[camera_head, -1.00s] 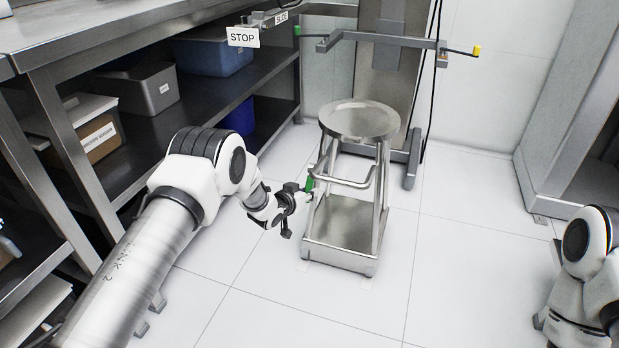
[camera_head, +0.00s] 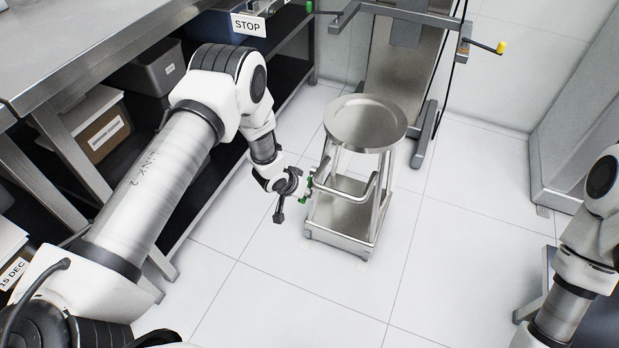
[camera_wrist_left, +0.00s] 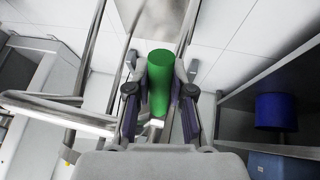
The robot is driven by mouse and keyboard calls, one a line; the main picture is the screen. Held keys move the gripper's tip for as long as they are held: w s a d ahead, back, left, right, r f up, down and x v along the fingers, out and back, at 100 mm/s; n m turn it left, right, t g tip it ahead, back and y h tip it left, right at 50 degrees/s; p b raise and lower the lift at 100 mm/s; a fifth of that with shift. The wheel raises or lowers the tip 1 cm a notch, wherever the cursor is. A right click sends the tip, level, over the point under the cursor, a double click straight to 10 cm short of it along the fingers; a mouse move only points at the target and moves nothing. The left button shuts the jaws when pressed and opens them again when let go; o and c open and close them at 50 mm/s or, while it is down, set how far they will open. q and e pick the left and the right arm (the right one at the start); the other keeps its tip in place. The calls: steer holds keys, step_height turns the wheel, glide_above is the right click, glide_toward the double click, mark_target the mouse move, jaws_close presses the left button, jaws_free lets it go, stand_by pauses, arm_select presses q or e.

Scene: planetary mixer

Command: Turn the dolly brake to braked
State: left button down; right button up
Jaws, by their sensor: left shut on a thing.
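The dolly (camera_head: 338,240) is a steel frame on a square base with a round top, standing on the floor in the middle of the head view. Its green brake handle (camera_head: 308,181) is at the left side of the frame, mostly hidden by my gripper. In the left wrist view the green handle (camera_wrist_left: 161,82) lies between the two fingers. My left gripper (camera_head: 303,187) is shut on this handle, and it also shows in the left wrist view (camera_wrist_left: 160,100). My right arm shows at the right edge, but its gripper is out of view.
A steel bench with a shelf (camera_head: 215,165) of bins runs along the left. A steel stand with side arms (camera_head: 430,18) is behind the dolly. A grey cabinet (camera_head: 575,130) stands at right. Front floor is clear.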

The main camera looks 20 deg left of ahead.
stand_by(0.3)
arm_select(q)
steer(key=c, duration=1)
jaws_free()
steer(key=v, duration=1.2)
